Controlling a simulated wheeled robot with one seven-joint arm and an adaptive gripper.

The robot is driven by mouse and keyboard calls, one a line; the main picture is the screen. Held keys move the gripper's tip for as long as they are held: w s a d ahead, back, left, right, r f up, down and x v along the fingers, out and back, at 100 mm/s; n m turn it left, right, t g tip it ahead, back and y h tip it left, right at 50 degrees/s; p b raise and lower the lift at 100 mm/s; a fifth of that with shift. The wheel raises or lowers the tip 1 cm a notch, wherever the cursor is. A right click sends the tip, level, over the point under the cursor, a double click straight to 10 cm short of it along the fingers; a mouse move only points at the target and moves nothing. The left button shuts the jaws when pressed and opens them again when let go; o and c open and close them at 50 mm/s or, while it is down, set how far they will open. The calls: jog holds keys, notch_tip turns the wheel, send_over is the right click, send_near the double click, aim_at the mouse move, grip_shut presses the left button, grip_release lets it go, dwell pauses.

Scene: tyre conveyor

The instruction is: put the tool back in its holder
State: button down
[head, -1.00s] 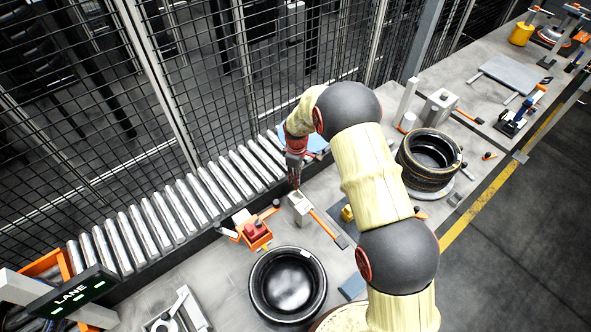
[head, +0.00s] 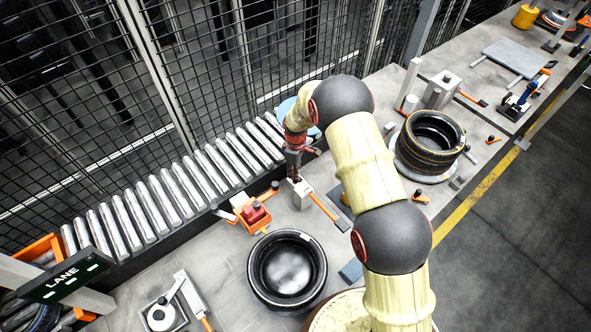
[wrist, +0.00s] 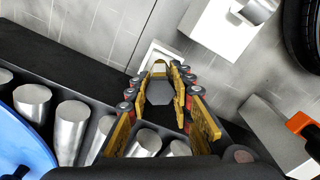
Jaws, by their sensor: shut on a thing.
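My gripper (head: 294,177) points down just above a small pale block with a top opening, which looks like the holder (head: 302,197). In the wrist view the yellow-padded fingers (wrist: 160,80) are closed on a small pale, yellowish piece, seemingly the tool (wrist: 159,68). The fingers hide most of the tool. Behind its end shows a white square edge that looks like the same holder (wrist: 147,52). I cannot tell whether the tool's end is inside the opening or only over it.
An orange-handled bar (head: 323,207) lies beside the block. An orange tray with a red piece (head: 254,214) is to its left, and a black tyre (head: 287,269) is in front. The roller conveyor (head: 165,200) runs behind. Stacked tyres (head: 430,145) stand at right.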

jog(key=shift+f, duration=0.55)
jog(key=c, duration=1.5)
grip_release()
jog(key=shift+r, duration=0.15)
notch_tip(320, 180, up, 12)
jog(key=shift+s+f, duration=0.1)
